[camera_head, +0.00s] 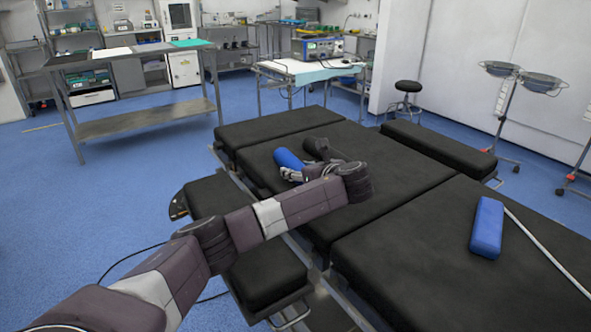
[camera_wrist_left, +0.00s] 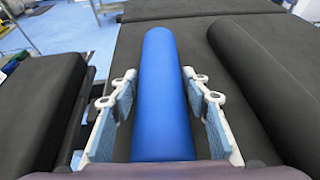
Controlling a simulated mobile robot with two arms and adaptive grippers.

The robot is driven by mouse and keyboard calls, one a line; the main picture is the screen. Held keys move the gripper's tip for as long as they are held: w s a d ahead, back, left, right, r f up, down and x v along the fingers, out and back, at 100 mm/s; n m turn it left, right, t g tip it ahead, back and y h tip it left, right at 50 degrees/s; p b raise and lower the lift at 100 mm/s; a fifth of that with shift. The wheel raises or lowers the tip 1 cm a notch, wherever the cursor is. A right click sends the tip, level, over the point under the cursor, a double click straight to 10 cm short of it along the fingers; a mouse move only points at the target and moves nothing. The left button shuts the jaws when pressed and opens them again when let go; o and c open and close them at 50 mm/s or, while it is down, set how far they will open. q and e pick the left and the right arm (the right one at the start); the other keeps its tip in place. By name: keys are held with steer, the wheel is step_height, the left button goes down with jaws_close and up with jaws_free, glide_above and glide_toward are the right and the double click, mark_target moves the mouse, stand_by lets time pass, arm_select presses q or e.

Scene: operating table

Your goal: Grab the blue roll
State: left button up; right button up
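The blue roll (camera_head: 287,158) lies on the black operating table, partly hidden by my left gripper in the head view. In the left wrist view the blue roll (camera_wrist_left: 163,85) runs lengthwise up the middle. My left gripper (camera_head: 295,174) is at the near end of the roll. Its two padded fingers (camera_wrist_left: 159,76) stand one on each side of the roll, open, with a narrow gap showing on both sides. My right gripper is not in view.
A black roll (camera_head: 320,147) lies close to the right of the blue roll; it also shows in the wrist view (camera_wrist_left: 262,80). A blue block (camera_head: 487,226) and a pale tube (camera_head: 545,250) lie on the right table section. The table (camera_head: 400,185) between is clear.

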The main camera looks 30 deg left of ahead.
arm_select(q)
steer(key=c, duration=0.8)
steer(key=shift+r, duration=0.1)
